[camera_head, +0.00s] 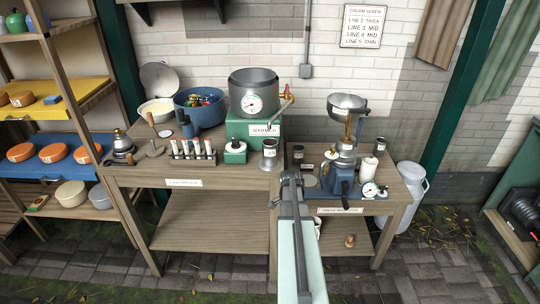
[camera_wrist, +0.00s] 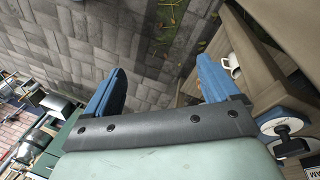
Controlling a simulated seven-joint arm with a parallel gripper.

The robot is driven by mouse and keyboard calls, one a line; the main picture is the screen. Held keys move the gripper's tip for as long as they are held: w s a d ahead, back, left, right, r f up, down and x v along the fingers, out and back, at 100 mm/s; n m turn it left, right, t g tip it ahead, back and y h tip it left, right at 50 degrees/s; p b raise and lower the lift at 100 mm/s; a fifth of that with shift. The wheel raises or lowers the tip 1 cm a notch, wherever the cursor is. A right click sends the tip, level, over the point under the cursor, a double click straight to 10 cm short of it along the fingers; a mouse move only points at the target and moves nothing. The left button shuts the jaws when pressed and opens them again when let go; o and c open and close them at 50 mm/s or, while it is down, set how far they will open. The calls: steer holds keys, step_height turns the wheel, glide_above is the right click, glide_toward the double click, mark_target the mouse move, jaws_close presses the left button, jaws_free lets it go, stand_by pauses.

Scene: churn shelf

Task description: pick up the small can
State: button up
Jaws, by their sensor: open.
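One is a metal can (camera_head: 269,155) with a dark label at the right end of the left bench. The other is a smaller dark can (camera_head: 298,153) at the back left of the right bench. I cannot tell for sure which is the small can. My gripper (camera_wrist: 158,88) is open and empty in the wrist view, its blue fingers wide apart over grey paving. In the head view my arm reaches up in front of the benches, and its fingers cannot be made out there. Neither can lies between the fingers.
A hand-cranked separator (camera_head: 345,150) and a white cylinder (camera_head: 368,169) crowd the right bench. A rack of vials (camera_head: 193,150), a blue tub (camera_head: 200,107) and a large pot (camera_head: 253,92) fill the left bench. A white cup (camera_wrist: 233,64) shows in the wrist view. Paving in front is clear.

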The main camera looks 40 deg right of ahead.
steer(key=s+d+r+m+t, duration=0.15)
steer(key=d+r+m, duration=0.45)
steer(key=d+r, duration=0.65)
steer(key=w+a+r+m+t+y, duration=0.1)
steer(key=w+a+r+t, duration=0.2)
steer(key=r, duration=0.6)
steer(key=w+a+r+m, duration=0.2)
steer(key=w+r, duration=0.3)
steer(key=r, duration=0.4)
steer(key=w+a+r+m+t+y, duration=0.1)
steer(key=w+a+r+t, duration=0.15)
steer(key=w+r, duration=0.45)
glide_toward(270, 152)
step_height(270, 152, down, 3)
steer(key=w+d, duration=0.2)
steer(key=shift+w+x, duration=0.2)
steer(key=shift+x, duration=1.2)
steer(key=shift+w+x, duration=0.15)
steer(key=shift+x, duration=1.3)
steer(key=shift+r, duration=0.15)
steer(key=c, duration=1.1)
